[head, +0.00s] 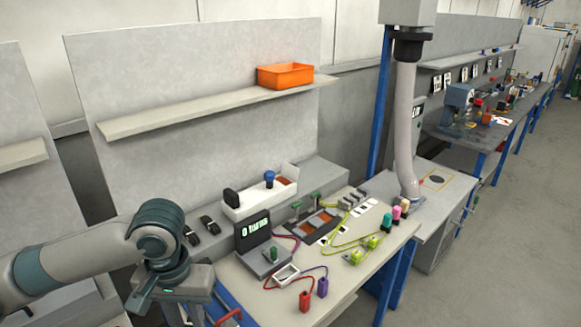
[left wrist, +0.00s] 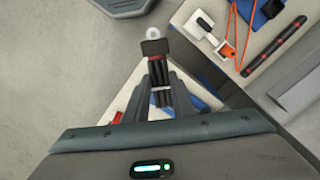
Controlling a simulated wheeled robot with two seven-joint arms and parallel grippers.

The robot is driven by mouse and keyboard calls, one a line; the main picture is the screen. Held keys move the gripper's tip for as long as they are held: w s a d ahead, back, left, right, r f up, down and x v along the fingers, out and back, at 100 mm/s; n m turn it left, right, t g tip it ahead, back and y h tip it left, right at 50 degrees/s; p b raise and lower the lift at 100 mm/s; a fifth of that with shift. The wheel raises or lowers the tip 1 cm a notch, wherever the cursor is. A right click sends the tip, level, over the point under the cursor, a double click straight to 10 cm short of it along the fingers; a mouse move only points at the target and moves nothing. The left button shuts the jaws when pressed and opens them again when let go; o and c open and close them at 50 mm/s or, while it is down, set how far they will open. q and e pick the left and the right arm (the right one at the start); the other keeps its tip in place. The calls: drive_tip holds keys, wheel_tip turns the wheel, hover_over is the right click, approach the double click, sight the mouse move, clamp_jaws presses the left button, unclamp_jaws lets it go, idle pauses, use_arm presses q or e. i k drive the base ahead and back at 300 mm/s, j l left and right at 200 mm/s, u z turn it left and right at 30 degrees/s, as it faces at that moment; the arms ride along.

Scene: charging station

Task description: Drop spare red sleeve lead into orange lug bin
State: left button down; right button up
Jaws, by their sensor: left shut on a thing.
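My left gripper (head: 186,312) points down at the lower left of the head view, at the near left end of the bench; its fingertips are cut off or hidden there. In the left wrist view my left gripper (left wrist: 160,84) is shut on a dark bundled lead (left wrist: 155,47) with a pale ring end and a small reddish band. My right gripper is out of view.
The grey shelf (head: 180,112) is clear left of the bin. The bench holds a meter (head: 255,236), a white tray (head: 250,203), red (head: 305,300) and purple (head: 322,287) plugs, and several leads. A grey hose (head: 404,130) hangs right of the shelf.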

sight(284, 85)
drive_tip(key=i+l, duration=0.1)
drive_tip(key=l, duration=0.25)
drive_tip(key=i+l+u, duration=0.1)
drive_tip(key=l, duration=0.2)
drive_tip(key=i+l, duration=0.1)
drive_tip(key=l, duration=0.25)
drive_tip(key=i+l+u, duration=0.1)
drive_tip(key=i+l, duration=0.2)
drive_tip(key=i+l+u, duration=0.1)
drive_tip(key=i+l, duration=0.15)
drive_tip(key=l, duration=0.3)
drive_tip(key=i+l+u, duration=0.1)
drive_tip(key=i+l, duration=0.2)
drive_tip(key=l, duration=0.15)
drive_tip(key=i+l+u, duration=0.2)
drive_tip(key=i+l, duration=0.6)
